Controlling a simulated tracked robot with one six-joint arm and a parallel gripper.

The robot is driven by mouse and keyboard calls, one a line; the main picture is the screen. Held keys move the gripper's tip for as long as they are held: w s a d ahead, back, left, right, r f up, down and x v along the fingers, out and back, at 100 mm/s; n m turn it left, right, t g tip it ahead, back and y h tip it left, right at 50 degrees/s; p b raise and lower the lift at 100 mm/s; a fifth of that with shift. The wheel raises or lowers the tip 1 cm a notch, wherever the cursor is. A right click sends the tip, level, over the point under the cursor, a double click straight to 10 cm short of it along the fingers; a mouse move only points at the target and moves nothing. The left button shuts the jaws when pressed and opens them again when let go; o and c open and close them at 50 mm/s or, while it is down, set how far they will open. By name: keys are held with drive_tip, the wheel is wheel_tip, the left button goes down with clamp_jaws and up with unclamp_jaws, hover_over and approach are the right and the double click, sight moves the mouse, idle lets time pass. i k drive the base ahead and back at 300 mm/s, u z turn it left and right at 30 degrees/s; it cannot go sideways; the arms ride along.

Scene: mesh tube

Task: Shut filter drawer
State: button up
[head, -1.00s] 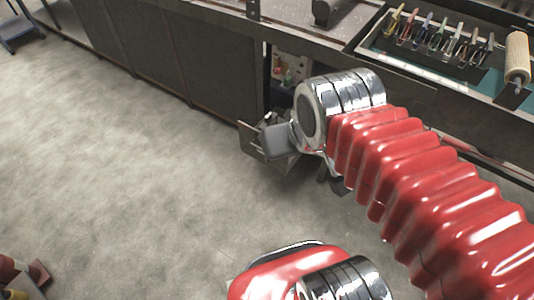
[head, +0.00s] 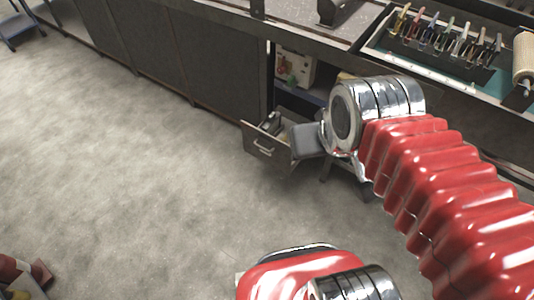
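The filter drawer (head: 262,146) is a small dark grey drawer with a pale handle (head: 263,147) on its front. It stands pulled out of the dark cabinet, low near the floor, with some items inside it. My gripper (head: 308,140) is a grey block at the end of my arm, at the right side of the drawer. It overlaps the drawer's right edge in the picture; I cannot tell whether they touch. Its fingertips are not clear, so I cannot see whether it is open or shut.
The dark workbench cabinet (head: 215,65) runs along the back. Above the drawer is an open shelf space with a pale box (head: 295,68). On the bench top lie a tool tray with several coloured-handled tools (head: 440,38) and a mesh roll (head: 525,58).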

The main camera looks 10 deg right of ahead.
sight(270, 149)
drive_tip(key=i, duration=1)
drive_tip(key=u, duration=0.55)
drive_tip(key=k, duration=1.35)
drive_tip(key=u, duration=0.6)
drive_tip(key=i, duration=1.3)
drive_tip(key=u, duration=0.65)
